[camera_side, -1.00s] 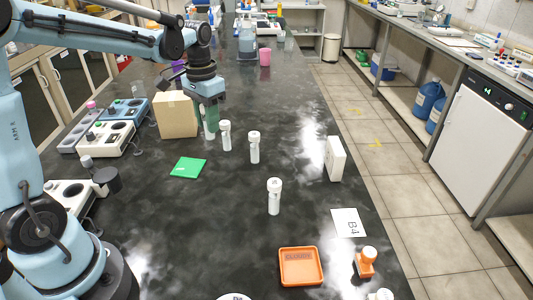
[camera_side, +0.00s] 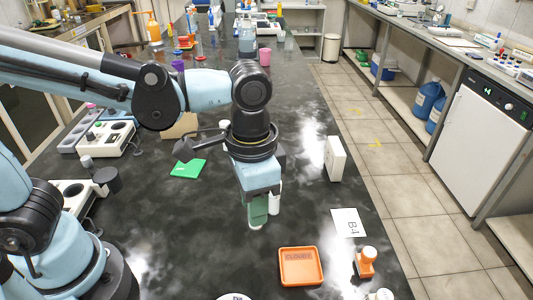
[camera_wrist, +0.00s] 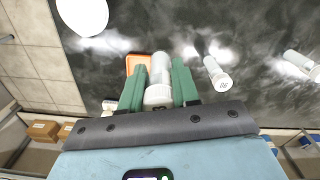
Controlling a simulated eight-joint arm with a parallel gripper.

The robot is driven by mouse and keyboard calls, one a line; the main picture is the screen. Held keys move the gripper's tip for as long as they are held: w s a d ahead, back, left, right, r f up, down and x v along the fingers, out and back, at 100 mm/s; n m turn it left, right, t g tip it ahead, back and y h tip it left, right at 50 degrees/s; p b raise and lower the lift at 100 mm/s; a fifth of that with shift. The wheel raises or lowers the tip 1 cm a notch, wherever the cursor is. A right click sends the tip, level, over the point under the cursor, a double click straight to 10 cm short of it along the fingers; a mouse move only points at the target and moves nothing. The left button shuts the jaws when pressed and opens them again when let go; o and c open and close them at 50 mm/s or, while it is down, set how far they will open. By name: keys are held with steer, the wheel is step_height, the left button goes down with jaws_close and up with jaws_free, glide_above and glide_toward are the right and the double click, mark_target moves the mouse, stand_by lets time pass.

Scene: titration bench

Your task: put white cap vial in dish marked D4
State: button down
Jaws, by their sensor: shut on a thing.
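My gripper (camera_side: 262,212) is shut on a white cap vial (camera_wrist: 158,92), whose white cap shows between the green fingers in the wrist view. In the side view the fingers hide most of this vial, and it hangs over the bench left of a standing vial (camera_side: 275,196). A white round dish (camera_side: 234,297) is cut off at the bottom edge of the side view, with only part of its label showing, too small to read surely. A white round shape (camera_wrist: 82,14), likely the same dish, is at the top left of the wrist view.
An orange square tray (camera_side: 300,267) lies front right of my gripper. An orange stand with a white top (camera_side: 366,262), a B4 card (camera_side: 349,223) and a white box (camera_side: 335,159) are along the right edge. A green square (camera_side: 188,168) lies left. Dark bench is clear front left.

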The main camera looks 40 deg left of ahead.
steer(key=s+d+f+m, duration=0.25)
steer(key=s+d, duration=0.35)
steer(key=s, duration=0.6)
steer(key=shift+m, duration=0.45)
steer(key=shift+w+d+f, duration=0.1)
steer(key=shift+d+f, duration=0.05)
steer(key=shift+f, duration=3.3)
steer(key=shift+f, duration=0.1)
steer(key=c, duration=0.8)
jaws_free()
